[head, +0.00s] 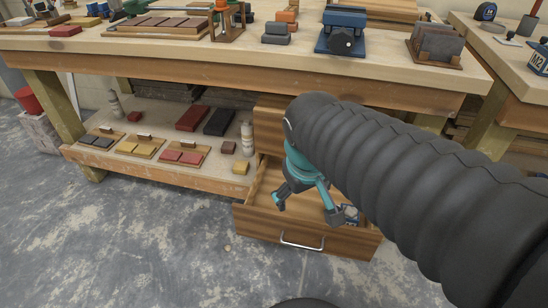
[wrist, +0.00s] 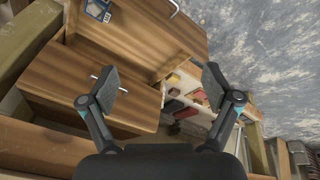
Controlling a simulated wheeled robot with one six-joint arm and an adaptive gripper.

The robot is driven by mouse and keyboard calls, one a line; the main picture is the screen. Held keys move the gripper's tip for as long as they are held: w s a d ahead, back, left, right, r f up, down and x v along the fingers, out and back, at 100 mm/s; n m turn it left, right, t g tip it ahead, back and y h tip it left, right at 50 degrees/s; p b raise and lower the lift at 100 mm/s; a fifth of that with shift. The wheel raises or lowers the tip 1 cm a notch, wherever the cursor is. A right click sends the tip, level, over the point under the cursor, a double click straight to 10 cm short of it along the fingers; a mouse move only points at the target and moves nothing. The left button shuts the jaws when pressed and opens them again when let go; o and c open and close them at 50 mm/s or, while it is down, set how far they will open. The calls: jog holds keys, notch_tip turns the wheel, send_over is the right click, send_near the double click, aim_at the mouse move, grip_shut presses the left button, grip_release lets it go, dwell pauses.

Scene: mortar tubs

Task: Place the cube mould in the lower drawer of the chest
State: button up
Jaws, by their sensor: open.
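The lower drawer (head: 310,241) of the wooden chest is pulled open. A small blue-grey item that looks like the cube mould (head: 350,214) is inside it, near the front right corner. It also shows at the top of the wrist view (wrist: 162,8), partly cut off, on the drawer's wooden floor. My gripper (head: 306,206) is open above the drawer, to the left of the mould in the head view. The wrist view shows nothing between its fingers (wrist: 160,86). My arm hides much of the chest in the head view.
The upper drawer front (wrist: 72,80) is closed behind the open drawer. A low shelf (head: 150,172) with trays and bricks stands left of the chest. The workbench (head: 200,50) overhangs it, carrying a blue device (head: 342,30). Floor in front is clear.

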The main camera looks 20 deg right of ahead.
jog(key=shift+s+a+r+m+t+y, duration=0.35)
jog(key=shift+s+a+r+t, duration=0.25)
jog(key=shift+s, duration=0.2)
jog(key=shift+s+a+r+m+t+y, duration=0.35)
jog(key=shift+s+a+r+t, duration=0.1)
jog(key=shift+s+a+t, duration=0.3)
